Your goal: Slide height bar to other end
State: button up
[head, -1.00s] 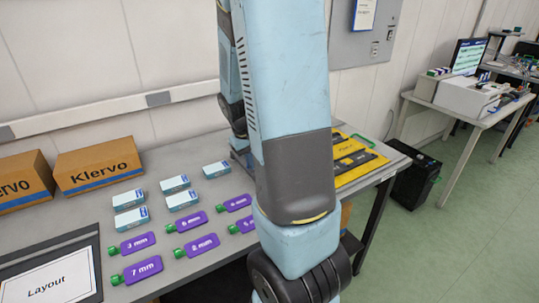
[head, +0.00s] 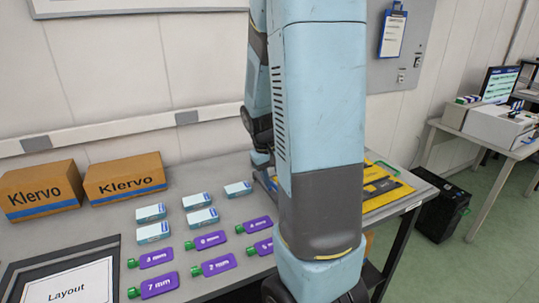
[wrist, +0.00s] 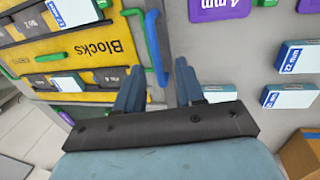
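My gripper (wrist: 158,78) is open in the wrist view, with its two blue-grey fingers apart. An upright blue bar (wrist: 156,45) lies between and just beyond the fingertips; I cannot tell whether they touch it. A bent green piece (wrist: 132,12) runs close beside the bar, at the edge of a yellow board (wrist: 92,66) marked "Blocks". I cannot tell for sure which piece is the height bar. In the head view my arm hides my gripper and the bar; part of the yellow board (head: 398,199) shows to its right.
Purple tags (head: 156,286) with green ends and several small white-and-blue boxes (head: 152,233) lie on the grey table. Klervo cartons (head: 125,176) stand at the back left. A Layout sheet (head: 68,292) lies at front left. A black case (head: 440,214) stands on the floor at right.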

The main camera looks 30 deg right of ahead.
notch_tip(320, 180, up, 10)
jog(key=a, duration=0.2)
jog(key=shift+a+r, duration=0.15)
jog(key=shift+r, duration=0.1)
jog(key=shift+w, duration=0.1)
dwell(0.3)
jog(key=s+a+r+t+y, duration=0.1)
jog(key=s+a+r+t, duration=0.2)
jog(key=s+a+r, duration=0.2)
jog(key=s+a+r+n+t+y, duration=0.1)
jog(key=s+a+r+t, duration=0.2)
jog(key=s+a, duration=0.6)
jog(key=shift+a+r+n, duration=0.3)
jog(key=shift+a+r, duration=0.15)
jog(key=shift+r, duration=0.45)
